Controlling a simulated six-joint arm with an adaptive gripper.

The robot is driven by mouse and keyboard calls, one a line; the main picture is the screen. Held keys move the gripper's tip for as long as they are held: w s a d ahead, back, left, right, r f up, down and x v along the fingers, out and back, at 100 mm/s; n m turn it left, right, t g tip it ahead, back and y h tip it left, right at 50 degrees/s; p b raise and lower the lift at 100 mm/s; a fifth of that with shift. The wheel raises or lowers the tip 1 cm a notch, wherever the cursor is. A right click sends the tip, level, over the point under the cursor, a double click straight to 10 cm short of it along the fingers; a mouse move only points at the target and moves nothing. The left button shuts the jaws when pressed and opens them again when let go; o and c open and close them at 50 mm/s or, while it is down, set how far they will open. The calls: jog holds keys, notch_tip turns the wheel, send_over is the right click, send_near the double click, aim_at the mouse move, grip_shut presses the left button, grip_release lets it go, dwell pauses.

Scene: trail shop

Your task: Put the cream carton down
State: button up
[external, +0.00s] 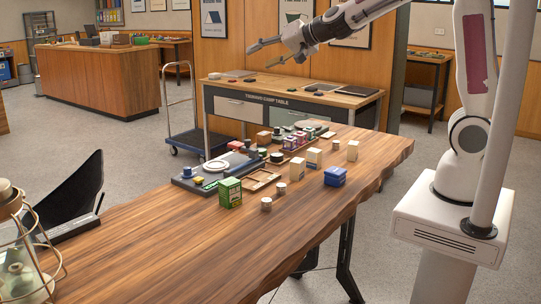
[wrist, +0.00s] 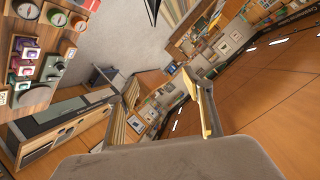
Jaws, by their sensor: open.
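I cannot tell which one the task names. My gripper (external: 259,56) is in the air, well above and beyond the table items, pointing left. Its fingers are spread apart with nothing between them. In the wrist view the room appears tilted, part of my gripper fills the bottom, and no cream carton shows clearly.
Grey trays with jars and a plate are behind. The table's left part is mostly bare.

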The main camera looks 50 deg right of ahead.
jog(key=w+d+f+m+h, duration=0.2)
jog(key=w+f, duration=0.1)
jog(key=w, duration=0.1)
jog(key=m+g+h, duration=0.9)
jog(key=g+h, duration=0.3)
jog(key=g, duration=0.1)
send_near(311, 153)
jog(key=shift+f+x, duration=0.25)
jog(key=shift+x, duration=0.9)
jog(key=shift+a, duration=0.1)
jog(key=shift+x, duration=1.3)
jog(key=shift+r, duration=0.1)
